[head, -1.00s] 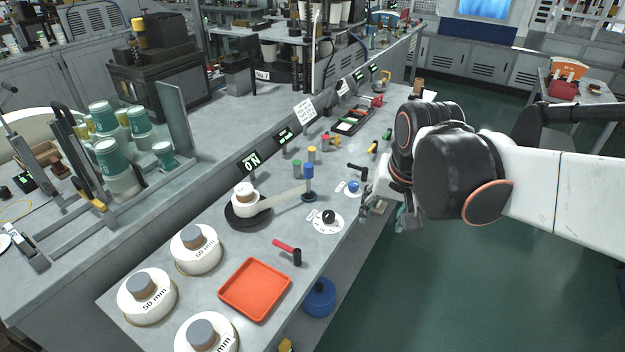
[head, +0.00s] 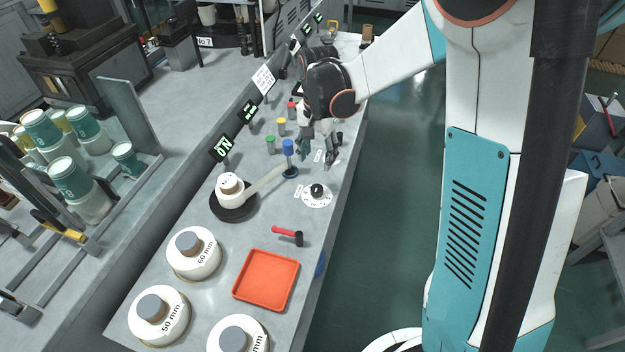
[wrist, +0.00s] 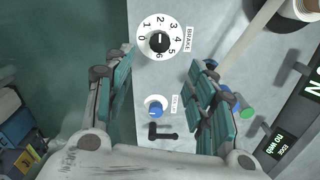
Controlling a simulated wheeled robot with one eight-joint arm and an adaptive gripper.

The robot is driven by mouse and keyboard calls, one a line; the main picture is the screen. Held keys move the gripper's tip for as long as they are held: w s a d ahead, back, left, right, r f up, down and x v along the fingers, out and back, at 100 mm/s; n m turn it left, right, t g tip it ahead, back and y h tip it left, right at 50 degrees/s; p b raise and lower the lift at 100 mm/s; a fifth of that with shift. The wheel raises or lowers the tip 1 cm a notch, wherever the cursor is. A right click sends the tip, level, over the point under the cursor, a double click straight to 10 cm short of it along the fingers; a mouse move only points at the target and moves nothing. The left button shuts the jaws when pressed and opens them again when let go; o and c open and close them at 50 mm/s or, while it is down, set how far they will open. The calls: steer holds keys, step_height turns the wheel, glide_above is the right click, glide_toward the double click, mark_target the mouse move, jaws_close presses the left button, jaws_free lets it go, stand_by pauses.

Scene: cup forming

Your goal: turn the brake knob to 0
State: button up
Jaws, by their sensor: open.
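The brake knob (head: 317,189) is a black knob on a round white dial (head: 307,201) on the bench top. My gripper (head: 318,157) is open and empty, above the bench and beyond the dial in the head view. In the wrist view, the knob lies ahead of the gap between the teal fingers (wrist: 160,62), apart from both.
A blue knob (wrist: 155,107) and a black handle (wrist: 162,132) lie below the dial in the wrist view. A blue-topped post (head: 288,150) with a pale arm stands left of the dial. A red-handled hammer (head: 287,232) and orange tray (head: 250,290) lie nearer. The bench edge drops off right.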

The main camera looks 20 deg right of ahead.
mark_target(317, 188)
step_height(317, 188, down, 13)
steer(key=b, duration=0.3)
steer(key=shift+r, duration=0.1)
steer(key=c, duration=1.1)
